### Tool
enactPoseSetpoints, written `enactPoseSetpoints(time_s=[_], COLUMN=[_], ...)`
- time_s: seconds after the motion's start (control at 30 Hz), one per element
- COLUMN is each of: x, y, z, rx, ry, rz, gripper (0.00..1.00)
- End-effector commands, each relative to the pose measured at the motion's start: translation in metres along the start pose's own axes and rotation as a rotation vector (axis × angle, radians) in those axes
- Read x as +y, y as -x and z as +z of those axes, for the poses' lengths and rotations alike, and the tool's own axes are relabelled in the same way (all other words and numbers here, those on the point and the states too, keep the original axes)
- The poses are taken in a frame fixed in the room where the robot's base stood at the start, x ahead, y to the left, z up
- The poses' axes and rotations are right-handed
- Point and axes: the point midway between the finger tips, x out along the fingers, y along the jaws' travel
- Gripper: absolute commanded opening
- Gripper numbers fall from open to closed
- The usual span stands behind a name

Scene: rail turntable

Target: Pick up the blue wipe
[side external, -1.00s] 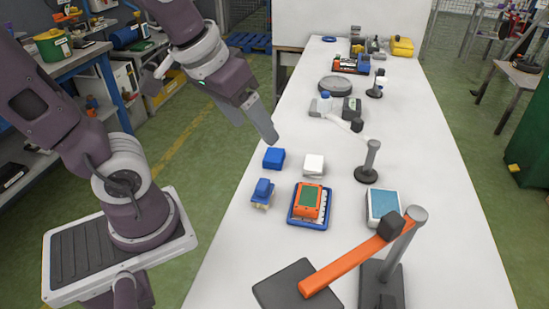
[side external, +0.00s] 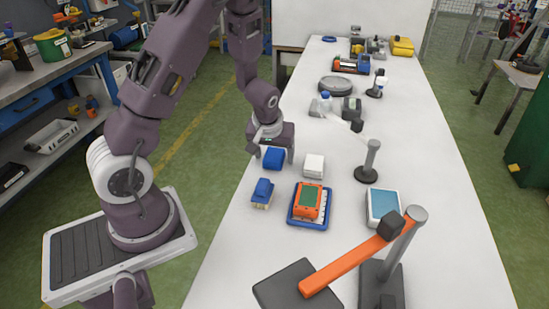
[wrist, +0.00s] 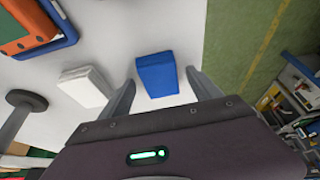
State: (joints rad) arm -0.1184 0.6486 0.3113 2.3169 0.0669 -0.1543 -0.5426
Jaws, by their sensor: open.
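The blue wipe (side external: 273,158) is a small folded blue block lying on the white table near its left edge. In the wrist view the blue wipe (wrist: 157,75) lies between and just beyond my open fingertips. My gripper (side external: 276,152) points down over the wipe, with its fingers on either side of it in the side view. In the wrist view my gripper (wrist: 160,90) is open and empty. I cannot tell whether the fingers touch the wipe or the table.
A white folded wipe (side external: 313,167) lies close on the right. A blue-handled brush (side external: 262,193) and an orange device in a blue tray (side external: 292,217) are nearer the camera. A dark round-based post (side external: 366,174) stands farther right. The table edge is close on the left.

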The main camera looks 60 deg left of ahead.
Motion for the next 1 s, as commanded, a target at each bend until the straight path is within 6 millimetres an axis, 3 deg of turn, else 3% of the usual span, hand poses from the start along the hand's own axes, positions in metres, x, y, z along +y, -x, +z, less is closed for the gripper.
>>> enactPoseSetpoints(time_s=[0.13, 0.17, 0.47, 0.73, 1.0], x=[0.0, 0.0, 0.0, 0.001, 0.002], y=[0.0, 0.0, 0.001, 0.007, 0.068], z=[0.0, 0.0, 0.0, -0.003, -0.029], rx=[0.0, 0.0, 0.0, 0.003, 0.006], ry=[-0.001, -0.001, -0.001, -0.001, -0.002], rz=[0.001, 0.001, 0.001, 0.002, 0.005], gripper=[0.73, 0.69, 0.1, 0.08, 0.08])
